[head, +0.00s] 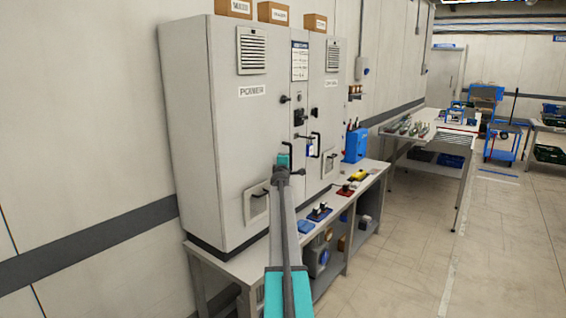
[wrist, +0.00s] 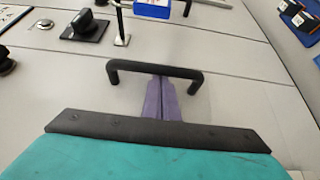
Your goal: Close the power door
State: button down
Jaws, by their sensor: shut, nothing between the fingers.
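The power door (head: 232,135) is the light grey left front panel of the tall cabinet, labelled POWER. In the head view it looks about flush with the cabinet front; I see no clear gap. My gripper (head: 284,160) is at the door's right edge, its fingertips hidden there. In the wrist view my gripper (wrist: 161,84) is shut and empty, its two purple fingers together. The fingertips are right at the middle of a black bar handle (wrist: 155,70), on its near side. I cannot tell whether they touch it. Panel seams run just beyond the handle.
A black knob (wrist: 84,25) and a blue tag (wrist: 153,8) sit on the panel beyond the handle. The cabinet stands on a bench (head: 240,268) with small parts and a blue box (head: 355,146) at its right. The floor (head: 410,240) to the right is clear.

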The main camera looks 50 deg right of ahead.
jog(key=shift+w+a, duration=0.25)
jog(key=shift+a, duration=0.05)
jog(key=b+v, duration=0.2)
jog(key=v, duration=1.1)
jog(key=shift+s+a, duration=0.15)
jog(key=shift+s, duration=0.2)
dwell(0.3)
dwell(0.6)
